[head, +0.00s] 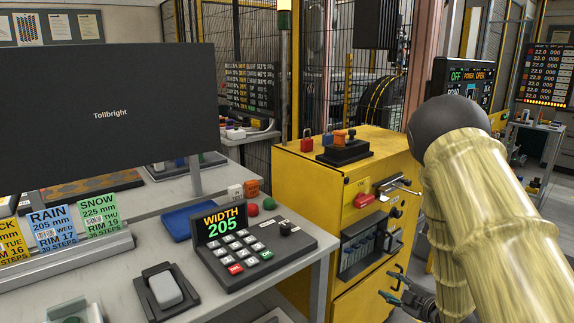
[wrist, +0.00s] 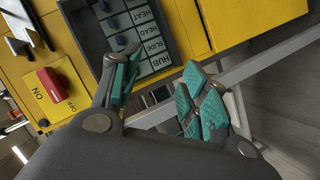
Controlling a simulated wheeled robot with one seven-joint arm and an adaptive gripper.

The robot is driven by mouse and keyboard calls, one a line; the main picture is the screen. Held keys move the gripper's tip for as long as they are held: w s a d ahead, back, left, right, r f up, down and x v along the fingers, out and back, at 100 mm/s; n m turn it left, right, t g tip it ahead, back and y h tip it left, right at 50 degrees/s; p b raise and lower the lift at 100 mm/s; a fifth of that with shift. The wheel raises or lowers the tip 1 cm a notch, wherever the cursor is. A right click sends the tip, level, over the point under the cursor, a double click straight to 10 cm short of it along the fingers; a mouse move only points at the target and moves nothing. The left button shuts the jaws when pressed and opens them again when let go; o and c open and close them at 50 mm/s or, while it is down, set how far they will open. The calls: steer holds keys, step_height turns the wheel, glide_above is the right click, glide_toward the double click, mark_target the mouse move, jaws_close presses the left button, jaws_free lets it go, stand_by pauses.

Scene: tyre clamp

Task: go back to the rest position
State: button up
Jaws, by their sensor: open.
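My gripper (wrist: 160,92) is open, with nothing between its teal-padded fingers in the wrist view. In the head view my gripper (head: 408,297) shows small and partly cut off at the lower right, in front of the yellow cabinet (head: 300,200). My arm, in a pale ribbed sleeve, comes down from the right and hides part of the scene behind it. The wrist view looks at the cabinet front, with a grey panel of knobs (wrist: 120,40) labelled HUB, SLIDE and HEAT above the fingers. No contact with the cabinet is visible.
A red switch (wrist: 52,85) marked ON and OFF sits left of the knobs. A lever handle (head: 398,184) sticks out of the cabinet. The desk at left holds a keypad reading WIDTH 205 (head: 245,250) and a monitor (head: 100,110).

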steer(key=s+a+f+m+g+h+p, duration=0.25)
steer(key=s+f+m, duration=0.35)
steer(key=s+f, duration=0.5)
steer(key=s+a+f+m+g+p, duration=0.1)
steer(key=s+a+f+m+g, duration=0.1)
steer(key=s, duration=0.9)
steer(key=s+a+f+m+g+h+p, duration=0.1)
steer(key=s+a+f+m+g+p, duration=0.1)
steer(key=s, duration=1)
steer(key=s+a+f+m+g+h+p, duration=0.1)
steer(key=s+a+f+m+g, duration=0.2)
steer(key=s, duration=0.9)
steer(key=m+g, duration=0.2)
steer(key=g, duration=0.1)
steer(key=shift+s+a+f+g+p, duration=0.15)
steer(key=shift+f+g+p, duration=0.2)
steer(key=shift+f+p, duration=0.05)
steer(key=shift+c, duration=0.2)
